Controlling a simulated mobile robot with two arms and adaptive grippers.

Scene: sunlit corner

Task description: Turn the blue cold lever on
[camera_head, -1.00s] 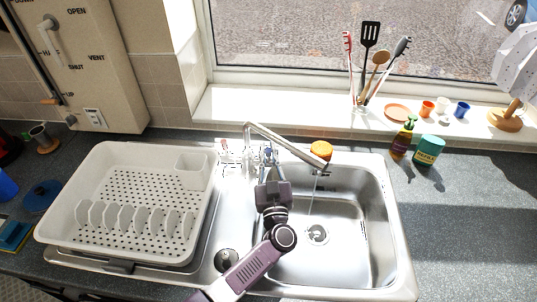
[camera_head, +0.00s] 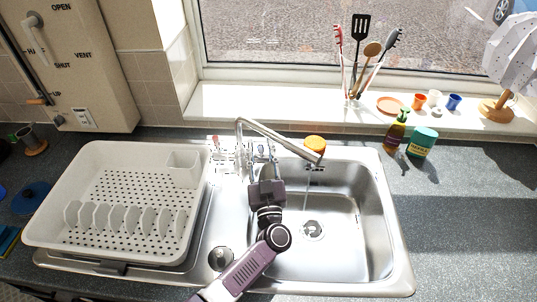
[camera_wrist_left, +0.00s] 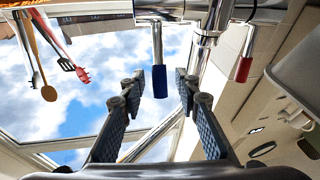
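The blue cold lever (camera_wrist_left: 160,82) hangs down on a metal stem in the left wrist view, between the tips of my left gripper. My left gripper (camera_wrist_left: 160,92) is open, with a finger on each side of the lever and visible gaps. In the head view my left gripper (camera_head: 262,164) is at the tap base, and the blue lever there is small and partly hidden. The red lever (camera_wrist_left: 243,69) is to the right of the blue one in the wrist view. The tap spout (camera_head: 282,139) reaches over the basin. My right gripper is out of view.
The sink basin (camera_head: 350,235) is empty, with a thin stream falling from the spout to the drain. A white dish rack (camera_head: 85,160) stands on the left. Soap bottle (camera_head: 396,131) and teal tub (camera_head: 422,142) stand at right. An orange object (camera_head: 315,143) sits behind the spout.

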